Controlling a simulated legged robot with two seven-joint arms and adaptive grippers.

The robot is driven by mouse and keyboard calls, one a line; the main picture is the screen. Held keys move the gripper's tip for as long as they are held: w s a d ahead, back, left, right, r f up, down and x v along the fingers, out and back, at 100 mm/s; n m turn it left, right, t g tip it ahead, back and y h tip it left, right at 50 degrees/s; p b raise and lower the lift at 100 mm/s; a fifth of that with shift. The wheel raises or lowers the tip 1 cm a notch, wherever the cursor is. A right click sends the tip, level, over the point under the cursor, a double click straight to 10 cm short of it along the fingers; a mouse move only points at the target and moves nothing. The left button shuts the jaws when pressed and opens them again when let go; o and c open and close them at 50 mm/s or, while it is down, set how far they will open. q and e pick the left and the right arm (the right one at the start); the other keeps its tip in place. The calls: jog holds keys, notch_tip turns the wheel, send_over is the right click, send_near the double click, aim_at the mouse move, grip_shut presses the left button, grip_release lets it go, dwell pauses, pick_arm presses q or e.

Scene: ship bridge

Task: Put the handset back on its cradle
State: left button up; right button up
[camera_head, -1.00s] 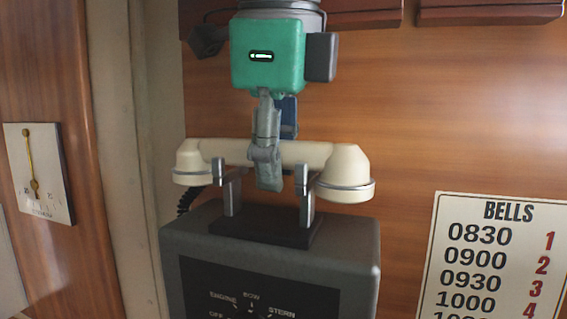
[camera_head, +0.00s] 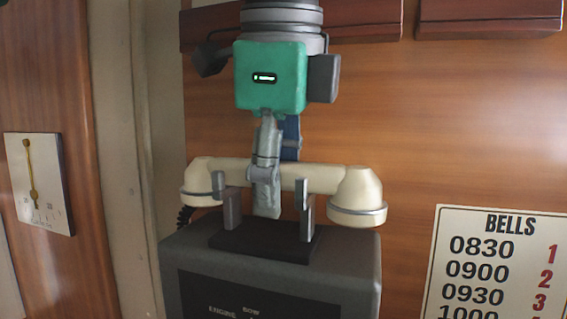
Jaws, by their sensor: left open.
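The cream handset (camera_head: 320,179) lies level across the two upright forks of the cradle (camera_head: 306,215). Fork prongs show in front of its bar, and a rounded end hangs outside the cradle on each side. My left gripper (camera_head: 270,187) comes down from above at the bar's middle and is open. One grey finger hangs in front of the bar; a blue-backed finger goes down behind it, its tip hidden. Whether the bar sits fully down in the forks is hard to tell. My right gripper is not in view.
The cradle stands on a dark grey box (camera_head: 340,252) with a lettered panel. A dark coiled cord (camera_head: 184,219) hangs behind its left side. A BELLS sign (camera_head: 500,265) is on the wood wall at right, a gauge (camera_head: 40,183) at left.

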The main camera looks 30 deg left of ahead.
pick_arm(q)
jog(key=v, duration=1.2)
jog(key=shift+d, duration=0.1)
